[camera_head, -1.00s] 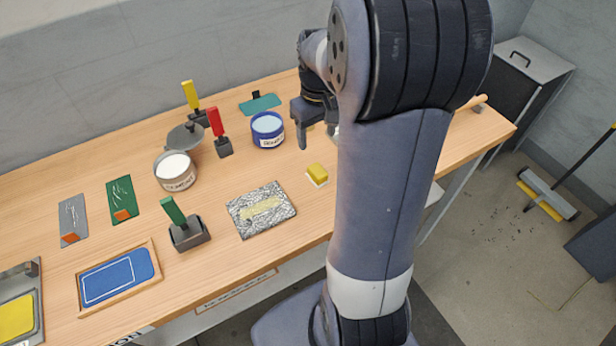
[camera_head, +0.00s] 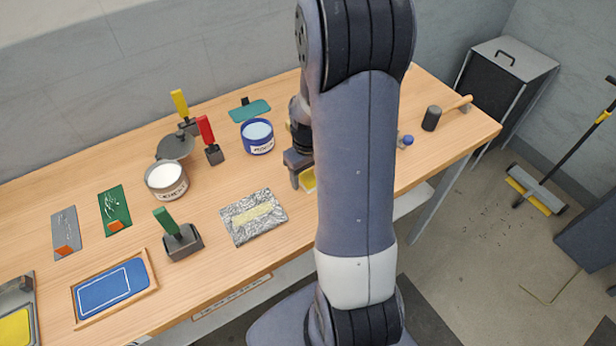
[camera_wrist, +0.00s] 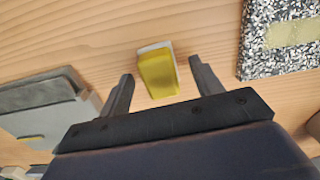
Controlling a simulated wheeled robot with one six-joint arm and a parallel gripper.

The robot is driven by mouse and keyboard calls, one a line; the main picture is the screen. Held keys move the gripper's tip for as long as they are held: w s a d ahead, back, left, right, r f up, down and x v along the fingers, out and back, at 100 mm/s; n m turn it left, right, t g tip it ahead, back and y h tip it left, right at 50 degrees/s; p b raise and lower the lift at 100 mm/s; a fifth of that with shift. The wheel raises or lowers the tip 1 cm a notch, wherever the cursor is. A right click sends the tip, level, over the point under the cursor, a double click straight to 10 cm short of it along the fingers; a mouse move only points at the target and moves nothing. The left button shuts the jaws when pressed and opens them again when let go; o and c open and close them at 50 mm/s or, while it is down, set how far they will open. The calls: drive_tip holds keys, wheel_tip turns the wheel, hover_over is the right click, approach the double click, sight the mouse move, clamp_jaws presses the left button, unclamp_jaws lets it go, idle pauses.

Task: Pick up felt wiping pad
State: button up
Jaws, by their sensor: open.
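The felt wiping pad, seemingly the small yellow block on a white base (camera_head: 309,181), lies on the wooden bench, partly hidden behind my arm. It also shows whole in the wrist view (camera_wrist: 158,76). My gripper (camera_head: 298,179) is by the pad in the head view, partly hidden by my forearm. In the wrist view my gripper (camera_wrist: 161,68) is open, with a finger to the left and right of the pad's near part. Gaps show on both sides, so the fingers appear not to touch it. Their height above the bench is hard to tell.
A foil-like speckled sheet (camera_head: 254,231) lies left of the pad. A blue tin (camera_head: 257,149) stands behind it, and a grey tin (camera_head: 166,180) further left. A green-handled tool (camera_head: 179,249) stands near the front edge. A black-headed mallet (camera_head: 431,118) lies to the right.

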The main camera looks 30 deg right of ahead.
drive_tip(key=shift+f, duration=0.25)
drive_tip(key=shift+c, duration=0.3)
drive_tip(key=c, duration=1)
drive_tip(key=shift+r, duration=0.15)
